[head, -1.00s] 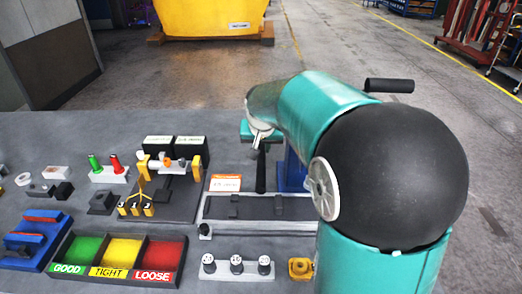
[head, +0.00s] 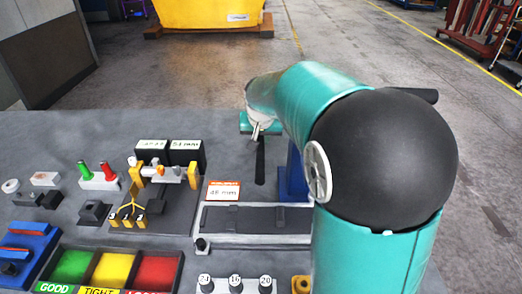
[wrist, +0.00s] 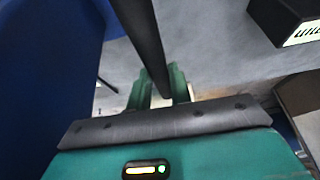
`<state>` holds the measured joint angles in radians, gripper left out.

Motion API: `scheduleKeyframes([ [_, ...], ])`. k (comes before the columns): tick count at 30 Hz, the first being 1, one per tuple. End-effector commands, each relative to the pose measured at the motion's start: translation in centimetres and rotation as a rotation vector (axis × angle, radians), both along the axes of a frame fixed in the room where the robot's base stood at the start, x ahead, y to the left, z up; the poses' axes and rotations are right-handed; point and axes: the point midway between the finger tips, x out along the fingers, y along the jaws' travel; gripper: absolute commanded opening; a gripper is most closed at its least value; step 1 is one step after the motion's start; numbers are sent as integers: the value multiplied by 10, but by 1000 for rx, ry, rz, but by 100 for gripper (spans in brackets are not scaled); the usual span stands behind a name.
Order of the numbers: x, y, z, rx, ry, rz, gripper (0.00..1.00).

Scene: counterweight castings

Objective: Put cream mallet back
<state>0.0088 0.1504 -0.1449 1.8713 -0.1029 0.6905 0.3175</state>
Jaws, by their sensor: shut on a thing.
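My gripper (wrist: 160,82) is shut on the dark handle of the mallet (wrist: 142,35), which runs between its two teal fingers and out of the top of the wrist view. In the head view my gripper (head: 256,133) is over the bench, and the black handle (head: 260,162) hangs below it, roughly upright. No cream mallet head can be made out in either view. A blue post (head: 293,172) stands just right of the handle, partly behind my arm. A large blue surface (wrist: 45,90) fills the left of the wrist view.
Below the handle lies a grey tray (head: 245,240) with a size card (head: 222,190) behind it. A gauge fixture (head: 165,172) and the green, yellow and red sorting bins (head: 115,268) are to the left. Numbered knobs (head: 236,285) line the front. My arm hides the bench's right side.

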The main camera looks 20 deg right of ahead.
Motion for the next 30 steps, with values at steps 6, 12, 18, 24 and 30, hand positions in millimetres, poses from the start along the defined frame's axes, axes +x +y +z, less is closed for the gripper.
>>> scheduleKeyframes([
  [6,37,-16,-17,-1,-3,-2,0],
  [12,73,-31,-34,0,-3,-2,0],
  [18,100,-42,-67,-1,-3,-2,0],
  [24,116,-48,-85,-1,-5,-1,0],
  [30,123,-51,-99,0,-2,0,0],
])
